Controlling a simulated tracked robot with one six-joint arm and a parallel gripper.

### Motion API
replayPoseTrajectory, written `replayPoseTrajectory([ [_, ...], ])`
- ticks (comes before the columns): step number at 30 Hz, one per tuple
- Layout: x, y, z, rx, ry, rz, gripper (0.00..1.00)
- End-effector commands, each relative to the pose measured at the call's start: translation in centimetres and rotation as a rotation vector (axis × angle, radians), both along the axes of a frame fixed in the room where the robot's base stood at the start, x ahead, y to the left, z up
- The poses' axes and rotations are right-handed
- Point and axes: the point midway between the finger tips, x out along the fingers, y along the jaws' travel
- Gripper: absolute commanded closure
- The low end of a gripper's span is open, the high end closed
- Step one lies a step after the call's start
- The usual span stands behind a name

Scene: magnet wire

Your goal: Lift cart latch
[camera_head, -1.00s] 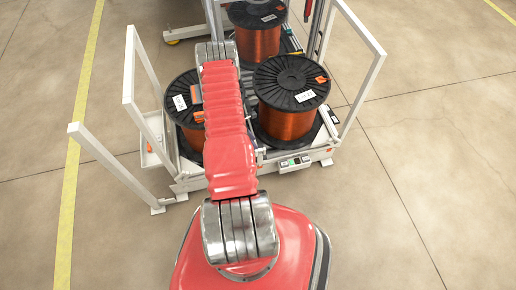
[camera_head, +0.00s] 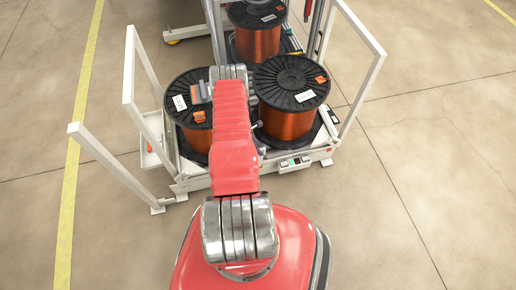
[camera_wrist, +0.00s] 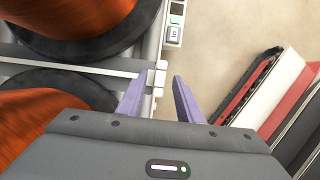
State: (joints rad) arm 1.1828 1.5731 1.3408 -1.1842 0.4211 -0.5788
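My gripper (camera_wrist: 160,98) is open in the wrist view, its two purple fingers apart with nothing held. A small white block (camera_wrist: 157,78), which looks like the cart latch, sits on the cart's edge just beyond the gap between the fingertips. The left finger overlaps the cart's edge and the right finger is over bare floor. I cannot tell whether either finger touches the block. The white cart (camera_head: 183,186) carries spools of copper wire in the head view. There, my red arm hides most of the cart's front middle, and the gripper is not clearly visible.
Copper spools with black flanges stand at the left (camera_head: 182,84) and right (camera_head: 291,72) of the cart, with another (camera_head: 257,42) behind. A small control box (camera_head: 294,163) is on the front edge. White rails (camera_head: 363,82) rise at the sides. Floor at right is clear.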

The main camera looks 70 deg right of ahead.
Motion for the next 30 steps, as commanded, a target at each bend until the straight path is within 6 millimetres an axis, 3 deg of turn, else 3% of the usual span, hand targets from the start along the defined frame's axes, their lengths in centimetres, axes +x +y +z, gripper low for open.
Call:
replayPoseTrajectory([
  [3,0.0,-0.01,0.02,0.0,0.0,0.0,0.68],
  [17,0.01,-0.01,0.04,0.0,0.0,0.0,1.0],
  [30,-0.01,0.0,0.06,0.0,0.0,-0.001,1.0],
])
